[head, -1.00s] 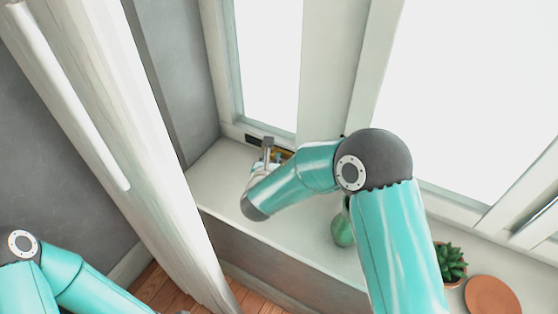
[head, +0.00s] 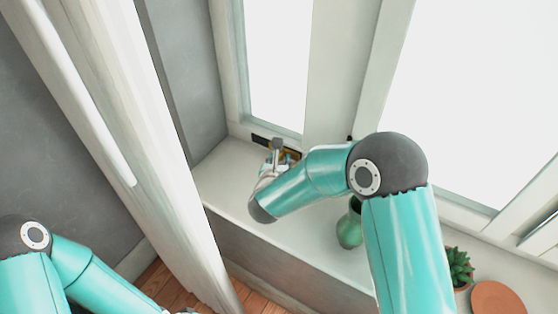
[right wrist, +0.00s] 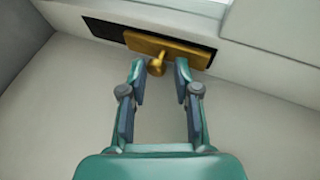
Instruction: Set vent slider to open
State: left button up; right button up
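The vent slider is a brass plate with a small knob (right wrist: 172,48), set over a dark vent slot (right wrist: 104,30) low on the window frame. In the right wrist view the plate covers the slot's right part, and the slot's left part is bare. My right gripper (right wrist: 160,66) is open, with its two fingertips at either side of the knob; I cannot tell whether they touch it. In the head view the right gripper (head: 277,150) hides most of the slider, and the dark slot (head: 261,140) shows to its left. My left gripper (head: 182,311) barely shows at the bottom edge.
The white window sill (head: 225,178) is clear around the gripper. A green vase (head: 350,228) stands beside my right arm. A potted succulent (head: 459,268) and a terracotta saucer (head: 497,299) are at the lower right. A pale curtain (head: 130,160) hangs at the left.

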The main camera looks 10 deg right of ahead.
jog(key=v, duration=1.1)
jog(key=shift+s+a, duration=0.1)
jog(key=shift+s, duration=0.15)
